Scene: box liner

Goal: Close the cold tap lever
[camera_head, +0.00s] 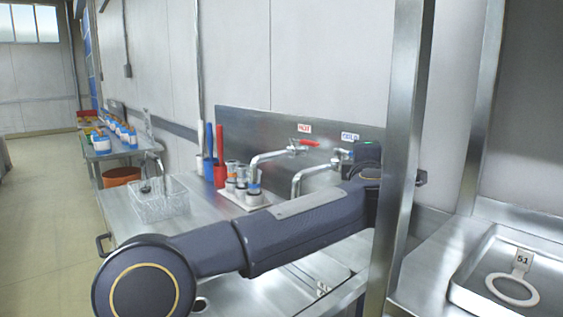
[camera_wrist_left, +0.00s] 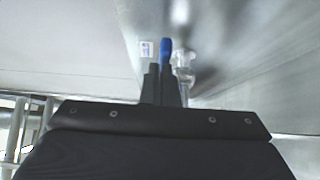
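The cold tap (camera_head: 312,178) is on the steel back panel under the blue-lettered COLD label (camera_head: 350,137). Its blue lever (camera_wrist_left: 165,52) and metal valve body (camera_wrist_left: 183,68) show in the left wrist view. My left gripper (camera_wrist_left: 160,85) has its two dark fingers close together, apparently shut, with the lever just beyond the tips. Whether they touch cannot be told. In the head view my left arm crosses the counter and its wrist hides most of the cold lever. The hot tap (camera_head: 268,156) has a red lever (camera_head: 308,142) pointing right. My right gripper is not in view.
A steel post (camera_head: 405,150) stands just right of my left wrist. A rack of cups (camera_head: 247,192), red and blue upright tools (camera_head: 219,142) and a clear basin (camera_head: 160,204) are on the counter. A tray (camera_head: 470,290) with a white ring is at right.

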